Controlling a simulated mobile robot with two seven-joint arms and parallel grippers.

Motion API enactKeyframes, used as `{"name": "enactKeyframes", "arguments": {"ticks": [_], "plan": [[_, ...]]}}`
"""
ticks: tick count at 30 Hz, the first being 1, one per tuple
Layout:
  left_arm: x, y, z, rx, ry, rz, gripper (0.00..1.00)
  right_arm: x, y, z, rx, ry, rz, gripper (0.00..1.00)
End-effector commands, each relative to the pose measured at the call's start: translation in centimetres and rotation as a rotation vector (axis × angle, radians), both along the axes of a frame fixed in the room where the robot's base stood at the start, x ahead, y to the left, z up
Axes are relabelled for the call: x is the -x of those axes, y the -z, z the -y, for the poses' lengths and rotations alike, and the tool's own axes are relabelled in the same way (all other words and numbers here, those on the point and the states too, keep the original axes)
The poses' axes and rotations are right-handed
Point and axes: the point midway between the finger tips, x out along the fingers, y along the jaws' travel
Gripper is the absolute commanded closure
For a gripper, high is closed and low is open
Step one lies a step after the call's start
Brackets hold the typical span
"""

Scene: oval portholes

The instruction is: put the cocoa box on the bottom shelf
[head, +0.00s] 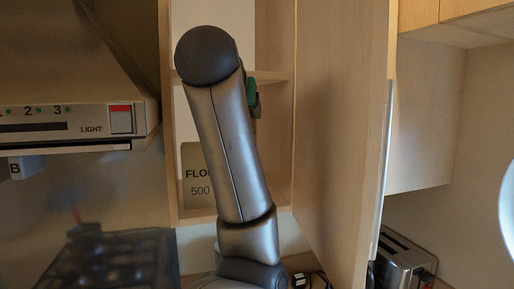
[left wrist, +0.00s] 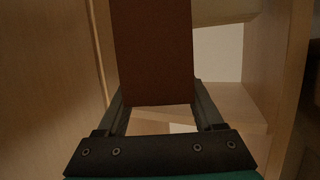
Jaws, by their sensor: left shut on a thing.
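The cocoa box is a plain brown box (left wrist: 154,52) in the left wrist view; no label shows on it. My left gripper (left wrist: 157,96) is shut on it, with a finger on each side. In the head view my left arm covers the box, and only a small green and dark part of the left gripper (head: 254,98) shows at the arm's right edge, in front of the open cupboard. The bottom shelf (head: 200,214) is the cupboard floor, partly hidden by the arm. My right gripper is not in view.
A FLOUR package (head: 196,178) stands on the bottom shelf at left. A middle shelf (head: 270,76) lies above it. The open cupboard door (head: 343,130) stands close on the right. A range hood (head: 70,75) is at left, and a toaster (head: 402,262) stands at lower right.

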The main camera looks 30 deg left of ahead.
Motion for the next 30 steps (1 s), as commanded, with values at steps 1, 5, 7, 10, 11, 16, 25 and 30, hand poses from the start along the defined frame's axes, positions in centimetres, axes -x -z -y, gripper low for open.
{"name": "enactKeyframes", "arguments": {"ticks": [1, 5, 7, 10, 11, 16, 25, 30], "plan": [[-0.1, 0.1, -0.2, -0.008, -0.004, 0.004, 1.00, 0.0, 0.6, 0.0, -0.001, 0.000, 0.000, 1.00], [-0.7, 0.2, -0.4, -0.006, -0.004, -0.003, 1.00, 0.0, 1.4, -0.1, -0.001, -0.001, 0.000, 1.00], [-1.0, 0.5, -0.6, -0.002, -0.010, -0.011, 1.00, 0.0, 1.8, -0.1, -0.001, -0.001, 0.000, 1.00], [-1.4, 1.2, -1.0, 0.007, -0.018, -0.030, 1.00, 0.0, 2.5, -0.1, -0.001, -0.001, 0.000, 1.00], [-1.6, 1.4, -1.2, 0.012, -0.021, -0.038, 1.00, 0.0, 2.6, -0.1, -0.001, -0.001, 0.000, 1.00], [-6.0, 0.7, -2.1, 0.016, -0.012, -0.037, 1.00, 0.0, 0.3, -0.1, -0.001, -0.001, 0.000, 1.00], [-11.7, 0.7, -3.7, 0.015, -0.012, -0.033, 1.00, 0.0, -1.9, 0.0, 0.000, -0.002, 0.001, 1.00], [-12.3, 2.9, -3.9, 0.012, -0.013, -0.032, 1.00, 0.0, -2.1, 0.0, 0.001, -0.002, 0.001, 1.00]]}}
